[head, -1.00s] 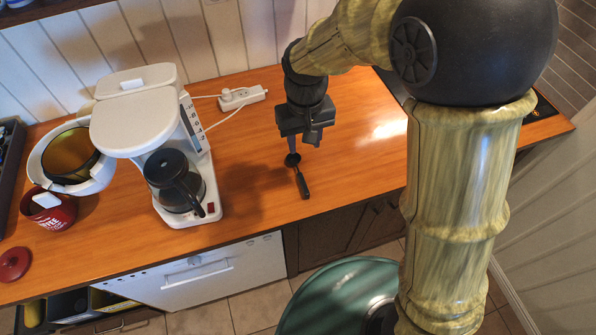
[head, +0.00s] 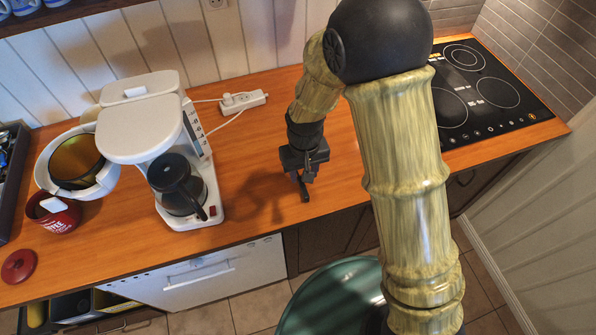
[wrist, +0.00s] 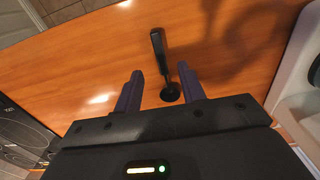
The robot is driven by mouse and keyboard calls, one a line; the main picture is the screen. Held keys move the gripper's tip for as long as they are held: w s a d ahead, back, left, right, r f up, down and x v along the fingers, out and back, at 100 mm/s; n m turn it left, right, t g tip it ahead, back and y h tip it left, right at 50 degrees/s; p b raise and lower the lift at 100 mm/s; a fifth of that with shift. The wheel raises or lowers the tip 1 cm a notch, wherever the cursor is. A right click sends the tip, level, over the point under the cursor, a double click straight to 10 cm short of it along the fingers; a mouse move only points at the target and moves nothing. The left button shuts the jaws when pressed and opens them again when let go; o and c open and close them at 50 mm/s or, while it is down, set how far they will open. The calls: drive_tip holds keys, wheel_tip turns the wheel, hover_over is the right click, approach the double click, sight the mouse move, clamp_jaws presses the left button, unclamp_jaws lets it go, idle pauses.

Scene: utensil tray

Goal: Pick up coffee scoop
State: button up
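The black coffee scoop (wrist: 160,55) lies on the wooden counter. In the wrist view its round bowl is nearest my gripper and its handle points away. In the head view only its handle (head: 304,190) shows, below my gripper; the bowl is hidden. My gripper (wrist: 158,88) is open, with one finger on each side of the scoop's bowl end and a gap on both sides. It also shows in the head view (head: 301,172), low over the scoop. I cannot tell how high the fingertips are above the counter.
A white coffee maker (head: 141,125) with a glass pot (head: 178,190) stands left of my gripper. A white power strip (head: 243,101) lies behind. A black cooktop (head: 490,95) is at the right. A red mug (head: 55,217) and red lid (head: 18,266) are far left. Counter around the scoop is clear.

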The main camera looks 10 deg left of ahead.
sight(303, 187)
drive_tip(key=shift+f, duration=0.55)
drive_tip(key=shift+f, duration=0.1)
drive_tip(key=shift+f+p, duration=1.05)
drive_tip(key=shift+f, duration=1.45)
clamp_jaws()
